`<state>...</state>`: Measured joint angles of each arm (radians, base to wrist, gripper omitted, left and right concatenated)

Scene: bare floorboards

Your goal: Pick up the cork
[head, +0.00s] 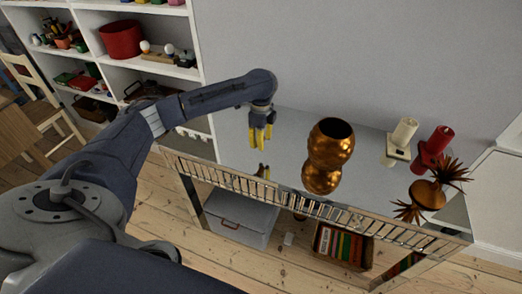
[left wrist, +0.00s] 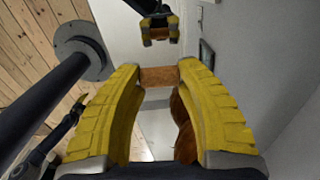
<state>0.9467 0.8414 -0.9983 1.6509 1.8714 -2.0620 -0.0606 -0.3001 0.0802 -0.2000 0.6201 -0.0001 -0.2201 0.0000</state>
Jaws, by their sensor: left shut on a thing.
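My left gripper (head: 261,136) has yellow fingers pointing down above the left part of the mirror-topped table (head: 228,128). In the left wrist view its fingertips (left wrist: 158,78) are shut on the cork (left wrist: 158,76), a small brown block gripped between them. The cork cannot be made out in the head view, where the fingers hide it. A reflection of the gripper shows in the tabletop, with a gap between it and the fingers. My right gripper is not in view.
A copper vase (head: 331,143) stands right of the gripper. A white shelf (head: 201,60) stands behind at left; a grey wall is behind the table.

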